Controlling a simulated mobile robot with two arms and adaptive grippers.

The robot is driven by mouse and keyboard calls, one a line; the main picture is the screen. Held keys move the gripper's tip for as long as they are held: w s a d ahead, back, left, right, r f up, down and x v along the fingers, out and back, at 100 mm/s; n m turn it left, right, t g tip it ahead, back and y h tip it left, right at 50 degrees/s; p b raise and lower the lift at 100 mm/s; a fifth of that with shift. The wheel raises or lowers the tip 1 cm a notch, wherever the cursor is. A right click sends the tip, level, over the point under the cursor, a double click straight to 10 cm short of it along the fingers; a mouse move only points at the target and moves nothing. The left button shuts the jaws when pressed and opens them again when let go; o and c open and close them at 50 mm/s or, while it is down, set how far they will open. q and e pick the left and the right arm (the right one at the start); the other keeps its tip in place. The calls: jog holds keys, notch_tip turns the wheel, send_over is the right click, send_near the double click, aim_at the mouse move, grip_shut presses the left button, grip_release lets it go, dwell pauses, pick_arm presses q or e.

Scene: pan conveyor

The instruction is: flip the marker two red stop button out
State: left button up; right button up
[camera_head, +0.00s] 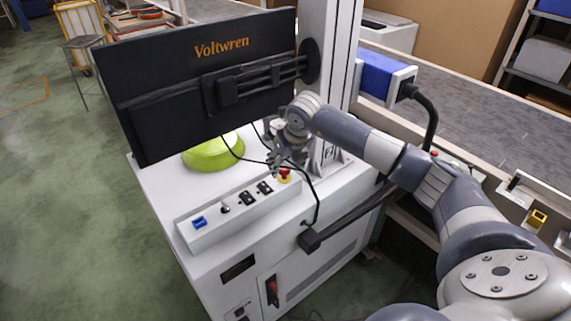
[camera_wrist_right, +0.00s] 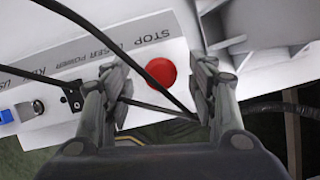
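In the right wrist view the red button (camera_wrist_right: 161,72) shows round beside the printed word STOP. My right gripper (camera_head: 280,165) hangs just above and beside the button. In the wrist view its two fingers (camera_wrist_right: 160,85) are apart, one on each side of the button, with nothing held between them. I cannot tell whether the fingers touch the button. My left gripper is not in view.
Black cables (camera_head: 250,160) hang across the panel near the button. A large black monitor (camera_head: 205,85) stands above the cabinet top. A green dome-like object (camera_head: 212,153) sits behind the panel. A blue switch (camera_head: 199,222) and other panel controls lie to the left.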

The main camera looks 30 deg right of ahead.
jog(key=v, duration=1.2)
dwell(0.4)
